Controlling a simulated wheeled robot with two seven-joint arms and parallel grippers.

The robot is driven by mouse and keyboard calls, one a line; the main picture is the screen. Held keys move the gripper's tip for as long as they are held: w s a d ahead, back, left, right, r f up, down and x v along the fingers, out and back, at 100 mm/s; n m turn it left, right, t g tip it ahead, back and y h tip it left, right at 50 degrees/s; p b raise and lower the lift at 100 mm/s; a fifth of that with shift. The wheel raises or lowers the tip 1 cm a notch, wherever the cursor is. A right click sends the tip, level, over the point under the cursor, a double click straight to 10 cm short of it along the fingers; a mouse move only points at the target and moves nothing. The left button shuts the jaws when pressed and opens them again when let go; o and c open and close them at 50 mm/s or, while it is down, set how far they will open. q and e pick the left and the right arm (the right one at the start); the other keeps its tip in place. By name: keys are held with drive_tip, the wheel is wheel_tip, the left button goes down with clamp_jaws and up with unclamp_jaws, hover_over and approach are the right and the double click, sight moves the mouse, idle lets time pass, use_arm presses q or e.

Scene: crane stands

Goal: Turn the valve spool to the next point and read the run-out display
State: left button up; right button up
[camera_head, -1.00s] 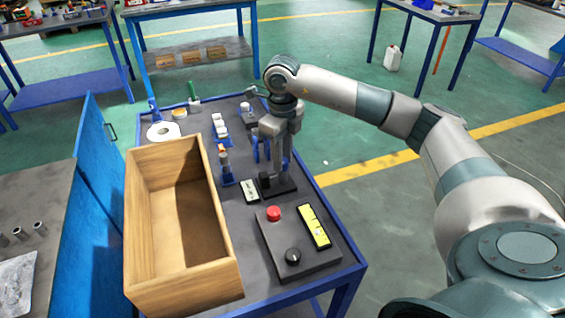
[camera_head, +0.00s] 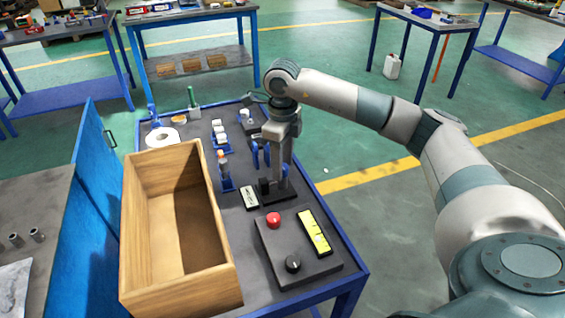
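My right gripper (camera_head: 277,143) points down over the blue supports on the trolley table (camera_head: 258,285), beside a grey upright post on a black base (camera_head: 279,191). The blue supports (camera_head: 260,152) stand just below and left of its fingers. The valve spool cannot be made out clearly; the gripper and post hide that spot. I cannot tell whether the fingers are open or shut. A small pale-faced box (camera_head: 250,197), perhaps the run-out display, lies left of the black base; its reading is too small to make out. My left gripper is not in view.
An open wooden crate (camera_head: 135,235) fills the table's left side. A control box (camera_head: 318,264) with a red button (camera_head: 273,220), black knob and yellow level (camera_head: 315,232) is at the front right. Blue racks with small parts (camera_head: 224,178) stand between crate and post.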

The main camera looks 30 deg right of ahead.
drive_tip(key=shift+r, duration=0.1)
drive_tip(key=shift+r, duration=0.6)
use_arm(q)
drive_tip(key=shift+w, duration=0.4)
use_arm(e)
wheel_tip(320, 180, up, 16)
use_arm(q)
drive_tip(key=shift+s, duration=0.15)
